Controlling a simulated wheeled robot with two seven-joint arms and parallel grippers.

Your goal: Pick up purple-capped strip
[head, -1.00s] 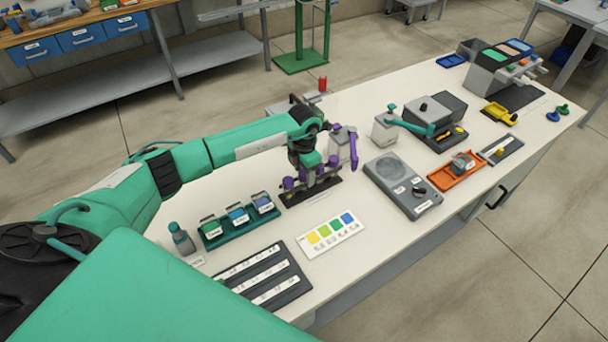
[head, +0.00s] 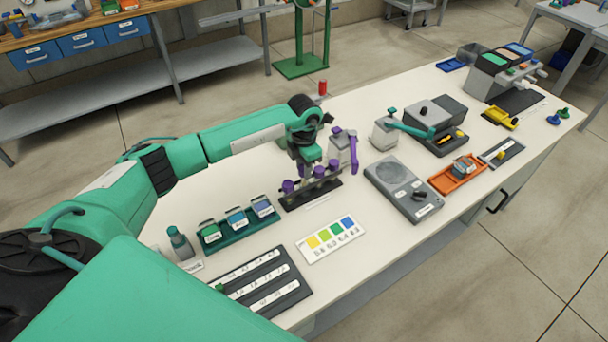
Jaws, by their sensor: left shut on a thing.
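A dark rack (head: 312,195) stands on the white bench and holds several strips with purple caps (head: 288,186). More purple caps (head: 333,164) show to the right of my gripper. My left gripper (head: 304,174) points down over the rack, between the caps. It is shut on a purple-capped strip, which its fingers mostly hide. I cannot tell whether that strip is clear of the rack. My right gripper is not in view.
A purple-handled grey dispenser (head: 343,152) stands close behind and right of the rack. A green tray with labelled jars (head: 237,227) is at left. A colour chart (head: 331,240) lies in front, and a grey meter (head: 403,188) stands at right.

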